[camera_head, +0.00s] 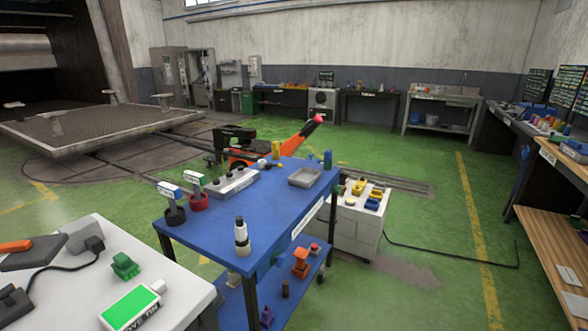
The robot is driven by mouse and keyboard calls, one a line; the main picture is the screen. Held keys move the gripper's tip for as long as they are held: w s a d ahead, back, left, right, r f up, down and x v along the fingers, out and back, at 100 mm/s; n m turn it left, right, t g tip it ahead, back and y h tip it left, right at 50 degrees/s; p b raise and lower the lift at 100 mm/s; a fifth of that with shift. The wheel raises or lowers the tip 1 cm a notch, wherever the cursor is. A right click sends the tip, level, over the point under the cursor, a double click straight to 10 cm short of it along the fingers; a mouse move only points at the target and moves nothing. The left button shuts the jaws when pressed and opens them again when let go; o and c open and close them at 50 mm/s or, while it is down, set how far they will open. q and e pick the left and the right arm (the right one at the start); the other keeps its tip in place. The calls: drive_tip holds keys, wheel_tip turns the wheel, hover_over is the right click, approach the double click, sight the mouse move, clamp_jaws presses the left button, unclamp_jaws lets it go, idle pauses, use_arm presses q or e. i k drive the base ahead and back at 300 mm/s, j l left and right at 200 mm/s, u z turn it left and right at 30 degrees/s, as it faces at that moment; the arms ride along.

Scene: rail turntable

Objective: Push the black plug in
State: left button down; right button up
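A black plug (95,244) with a black cable shows at the left, on the white table (185,303). It is at the right side of a grey box (82,234), close against it or touching; I cannot tell how far it is in. The cable (62,268) curves from the plug toward the left over the table. Another black piece (14,303) lies at the lower left edge, partly cut off. Neither of my grippers is in view.
A green block (125,266) and a green-white labelled box (131,308) share the white table. The blue table (265,209) beside it holds two labelled stands, a white-black bottle and a grey tray (304,177). Green floor is open to the right.

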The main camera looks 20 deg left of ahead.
sight(94, 244)
drive_tip(key=i+l+u, duration=0.1)
drive_tip(key=i+u, duration=0.2)
drive_tip(key=u, duration=0.15)
drive_tip(key=i+l+u, duration=0.15)
drive_tip(key=i+u, duration=0.25)
drive_tip(key=i+l+u, duration=0.15)
drive_tip(key=l+u, duration=0.15)
drive_tip(key=u, duration=0.15)
drive_tip(key=i+l+u, duration=0.25)
drive_tip(key=u, duration=0.2)
drive_tip(key=i+l+u, duration=0.1)
drive_tip(key=l+u, duration=1.2)
drive_tip(key=l, duration=0.15)
drive_tip(key=i, duration=0.05)
